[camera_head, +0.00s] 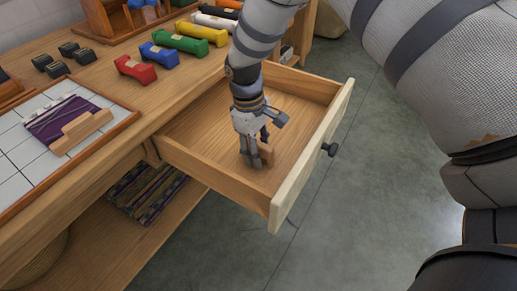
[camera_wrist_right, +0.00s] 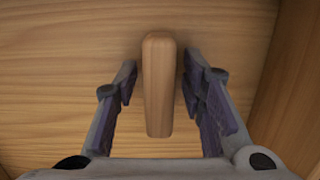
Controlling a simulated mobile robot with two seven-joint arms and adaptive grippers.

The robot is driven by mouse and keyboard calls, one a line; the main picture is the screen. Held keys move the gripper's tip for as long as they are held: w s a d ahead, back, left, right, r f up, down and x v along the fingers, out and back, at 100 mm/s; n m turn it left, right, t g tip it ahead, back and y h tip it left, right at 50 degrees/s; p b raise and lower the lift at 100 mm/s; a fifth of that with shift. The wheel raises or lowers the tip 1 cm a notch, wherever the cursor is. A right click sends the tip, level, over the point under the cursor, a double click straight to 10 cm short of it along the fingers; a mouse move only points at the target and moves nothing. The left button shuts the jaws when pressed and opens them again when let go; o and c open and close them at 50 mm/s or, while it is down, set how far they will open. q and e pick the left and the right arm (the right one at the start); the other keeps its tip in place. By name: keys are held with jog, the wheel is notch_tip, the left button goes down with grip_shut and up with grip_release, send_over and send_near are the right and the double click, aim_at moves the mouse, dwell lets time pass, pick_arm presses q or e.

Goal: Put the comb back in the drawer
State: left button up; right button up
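The comb, a small light-wood block (camera_head: 265,153), is inside the open drawer (camera_head: 285,199) at my right gripper (camera_head: 256,155). In the right wrist view the comb (camera_wrist_right: 159,85) stands lengthwise between the two fingers of the right gripper (camera_wrist_right: 160,88). A narrow gap shows on each side of it, so the fingers are open around it, not pressed on it. The drawer's wooden floor lies behind it; whether the comb rests on that floor is hard to tell. My left gripper is out of view.
Skeins in red (camera_head: 135,69), blue, green, yellow and other colours lie along the table (camera_head: 115,98). A tiled tray (camera_head: 20,160) holds purple woven wool (camera_head: 60,116) and a wooden piece (camera_head: 80,131). Folded striped cloths (camera_head: 145,190) sit on the shelf below. The rest of the drawer looks empty.

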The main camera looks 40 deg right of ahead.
jog(key=r, duration=0.4)
jog(key=w+r, duration=0.1)
jog(key=r, duration=0.3)
jog(key=r+p, duration=0.1)
jog(key=r, duration=0.3)
jog(key=shift+w+a+r, duration=0.15)
jog(key=shift+w+a, duration=0.2)
